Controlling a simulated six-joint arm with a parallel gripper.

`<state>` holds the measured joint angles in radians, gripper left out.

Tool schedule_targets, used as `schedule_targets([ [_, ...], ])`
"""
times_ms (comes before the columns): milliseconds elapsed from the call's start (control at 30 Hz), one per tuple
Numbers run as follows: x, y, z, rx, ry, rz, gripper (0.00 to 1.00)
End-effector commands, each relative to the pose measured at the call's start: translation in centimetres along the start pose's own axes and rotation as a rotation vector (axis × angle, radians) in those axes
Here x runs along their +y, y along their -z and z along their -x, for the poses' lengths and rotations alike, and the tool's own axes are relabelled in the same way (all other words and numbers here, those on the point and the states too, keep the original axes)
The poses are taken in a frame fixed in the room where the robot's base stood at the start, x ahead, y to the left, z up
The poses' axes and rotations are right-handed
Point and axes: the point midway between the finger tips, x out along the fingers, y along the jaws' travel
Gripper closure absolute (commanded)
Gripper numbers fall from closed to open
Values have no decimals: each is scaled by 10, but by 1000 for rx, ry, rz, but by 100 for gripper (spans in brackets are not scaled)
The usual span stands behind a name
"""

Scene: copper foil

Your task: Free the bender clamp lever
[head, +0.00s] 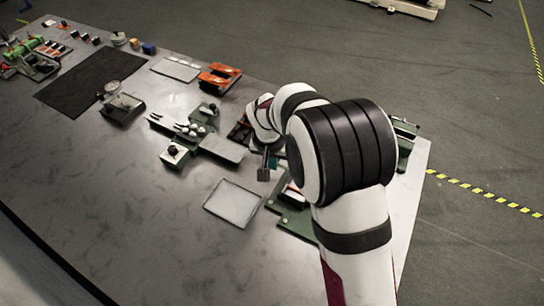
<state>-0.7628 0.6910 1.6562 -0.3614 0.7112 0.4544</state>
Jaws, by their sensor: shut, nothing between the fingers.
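My gripper (263,174) points down in the middle of the table, in front of my white and black arm. Its fingers are together, with nothing seen between them. It is small here, and I cannot tell whether it touches anything. I cannot make out the bender clamp lever for certain. A green fixture (292,217) at the right is partly hidden behind my arm. Another green fixture (198,142) with pale knobs and a grey plate stands left of my gripper.
A pale flat tray (233,203) lies below my gripper. Orange-and-black pieces (219,76), a grey plate (176,69), a round gauge (112,86) and a dark mat (78,92) lie farther left and back. The table (140,215) is bare at front left.

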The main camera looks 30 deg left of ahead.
Motion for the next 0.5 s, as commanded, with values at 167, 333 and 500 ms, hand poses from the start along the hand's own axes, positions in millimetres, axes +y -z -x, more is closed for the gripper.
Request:
schedule_targets([
  [167,0,12,-8,0,0,-1,100],
  [333,0,13,-8,-1,0,0,100],
  [500,0,13,-8,-1,0,0,100],
])
